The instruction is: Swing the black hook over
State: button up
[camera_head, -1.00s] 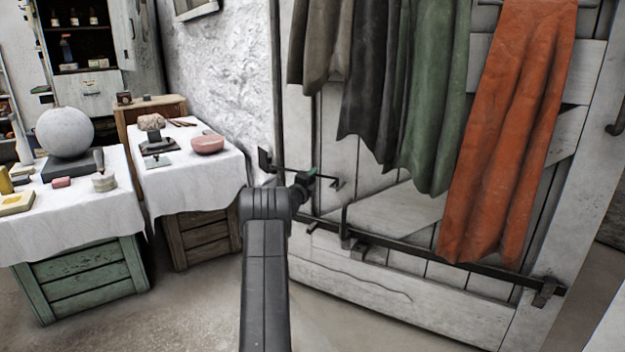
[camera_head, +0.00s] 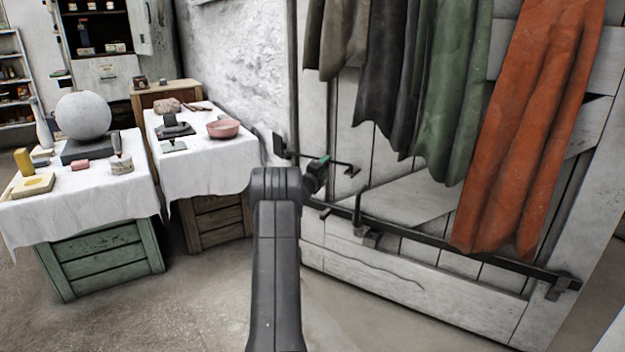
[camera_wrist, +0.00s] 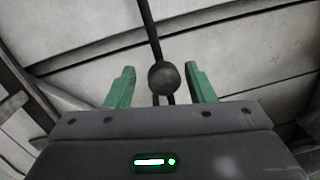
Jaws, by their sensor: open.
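The black hook (camera_head: 345,168) is a thin dark rod running in front of the white plank door, near the wall edge. In the wrist view it comes down from the top as a rod with a round dark ball (camera_wrist: 163,78) on it. My gripper (camera_head: 321,162) is at the rod, partly hidden by my own arm. In the wrist view my gripper (camera_wrist: 159,70) has its green fingers apart, one on each side of the ball, with gaps showing. The part of the hook behind the ball is mostly hidden.
A dark bar (camera_head: 470,262) with brackets crosses the white door (camera_head: 370,275) low down. Grey, green and orange cloths (camera_head: 525,130) hang to the right. Cloth-covered crates (camera_head: 205,165) with a pink bowl (camera_head: 223,128) stand left. Floor is clear at lower left.

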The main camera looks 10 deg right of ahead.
jog(key=p+v, duration=0.2)
jog(key=v, duration=1)
jog(key=shift+w+d, duration=0.1)
jog(key=b+x, duration=0.2)
jog(key=x, duration=0.9)
jog(key=shift+w+d, duration=0.25)
jog(key=shift+w, duration=0.05)
jog(key=shift+x, duration=0.95)
jog(key=shift+a+r, duration=0.1)
